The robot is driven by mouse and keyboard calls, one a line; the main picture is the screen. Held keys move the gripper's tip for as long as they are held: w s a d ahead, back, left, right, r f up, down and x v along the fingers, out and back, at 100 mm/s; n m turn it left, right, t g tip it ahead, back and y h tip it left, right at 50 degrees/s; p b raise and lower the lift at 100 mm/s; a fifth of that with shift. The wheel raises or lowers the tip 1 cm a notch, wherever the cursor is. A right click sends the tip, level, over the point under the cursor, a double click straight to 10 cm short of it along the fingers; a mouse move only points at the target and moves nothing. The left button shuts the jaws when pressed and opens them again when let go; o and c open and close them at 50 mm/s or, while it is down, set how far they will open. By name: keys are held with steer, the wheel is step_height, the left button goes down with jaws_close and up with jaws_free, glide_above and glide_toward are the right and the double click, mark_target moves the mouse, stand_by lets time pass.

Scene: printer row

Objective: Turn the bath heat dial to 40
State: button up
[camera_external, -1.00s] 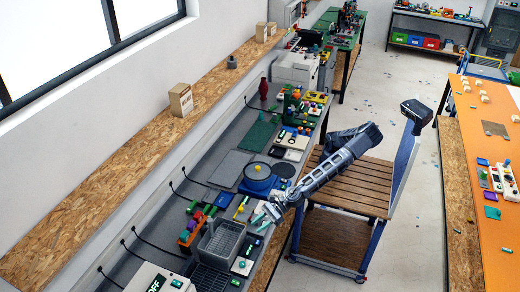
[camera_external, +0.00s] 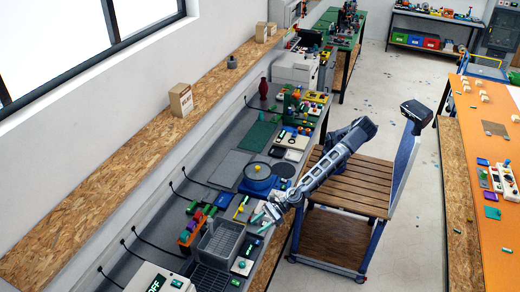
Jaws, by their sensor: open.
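My gripper (camera_external: 268,213) is open and empty at the end of my arm. It hangs over the front edge of the long grey bench, just right of the grey wire basket (camera_external: 222,240). A blue round device (camera_external: 258,180) with a yellow knob on top sits on the bench beyond the gripper. I cannot tell which item is the bath heat dial, and no numbers on a dial can be read at this size.
Green and orange items (camera_external: 190,230) crowd the basket's left side. A slatted wooden cart (camera_external: 350,185) stands beside the bench. A dark green mat (camera_external: 255,136) lies farther along.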

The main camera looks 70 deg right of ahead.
mark_target(242, 264)
step_height(242, 264, down, 21)
steer(key=s+a+m+t+h, duration=0.2)
steer(key=m, duration=0.1)
steer(key=x, duration=1.1)
steer(key=shift+w+d+f, duration=0.1)
steer(key=shift+w+d, duration=0.05)
steer(key=shift+d, duration=0.15)
steer(key=c, duration=1)
steer(key=shift+o, duration=0.2)
steer(key=shift+t+h, duration=0.3)
steer(key=m+t+h, duration=0.2)
steer(key=m+h, duration=0.2)
steer(key=shift+m+h, duration=0.3)
steer(key=shift+m, duration=0.1)
steer(key=shift+m+h, duration=1.6)
steer(key=shift+h, duration=0.4)
steer(key=shift+m+h, duration=1.1)
steer(key=shift+h, duration=0.2)
